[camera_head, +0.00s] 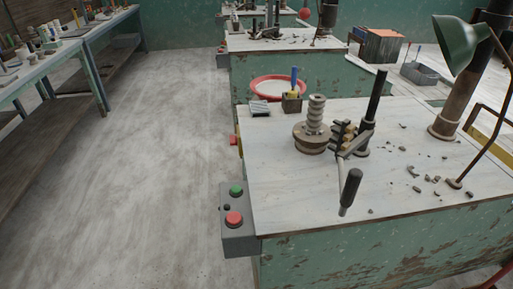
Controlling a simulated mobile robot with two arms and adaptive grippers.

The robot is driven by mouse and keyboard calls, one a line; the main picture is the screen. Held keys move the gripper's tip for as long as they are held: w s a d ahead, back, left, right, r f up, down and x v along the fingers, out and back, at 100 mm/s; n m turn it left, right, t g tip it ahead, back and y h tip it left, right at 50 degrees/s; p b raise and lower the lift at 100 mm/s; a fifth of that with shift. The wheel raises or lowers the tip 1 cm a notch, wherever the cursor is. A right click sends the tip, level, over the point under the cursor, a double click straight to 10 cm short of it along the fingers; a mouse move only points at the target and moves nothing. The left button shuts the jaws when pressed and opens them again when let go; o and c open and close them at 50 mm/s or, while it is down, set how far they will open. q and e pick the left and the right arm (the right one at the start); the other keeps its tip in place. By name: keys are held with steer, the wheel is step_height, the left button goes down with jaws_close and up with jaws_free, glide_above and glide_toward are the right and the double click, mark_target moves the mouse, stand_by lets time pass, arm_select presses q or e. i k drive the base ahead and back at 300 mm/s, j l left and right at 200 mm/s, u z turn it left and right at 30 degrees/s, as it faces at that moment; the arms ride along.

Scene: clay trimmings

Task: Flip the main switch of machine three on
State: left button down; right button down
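A grey switch box (239,241) is fixed to the left side of the nearest green machine bench (350,251). It carries a green button (236,190), a large red button (234,218) and a small dark knob or switch (227,207) between them. I cannot tell the setting of this switch. A second machine bench (262,71) stands behind, with a grey box (221,58) on its left side. No machine number is readable, so I cannot tell which is machine three. Neither of my grippers is in view.
The nearest benchtop holds a ridged clay-coloured piece (316,120), a lever with a dark handle (350,188) and scattered trimmings. A red-rimmed basin (283,88) sits behind. A green lamp (459,45) hangs at right. The left floor is clear up to the long tables (75,50).

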mark_target(233, 139)
steer(key=i+j, duration=0.25)
steer(key=j, duration=0.15)
steer(key=i+j+z, duration=0.1)
steer(key=i+j, duration=0.2)
steer(key=j, duration=0.15)
steer(key=i+j, duration=0.25)
steer(key=j, duration=0.15)
steer(key=i, duration=0.15)
steer(key=i+j+z, duration=0.25)
steer(key=j, duration=0.35)
steer(key=i+j+z, duration=0.25)
steer(key=i+j, duration=0.15)
steer(key=j, duration=0.25)
steer(key=i+j+z, duration=0.15)
steer(key=j, duration=0.2)
steer(key=i+j+z, duration=0.15)
steer(key=j, duration=0.2)
steer(key=k, duration=0.05)
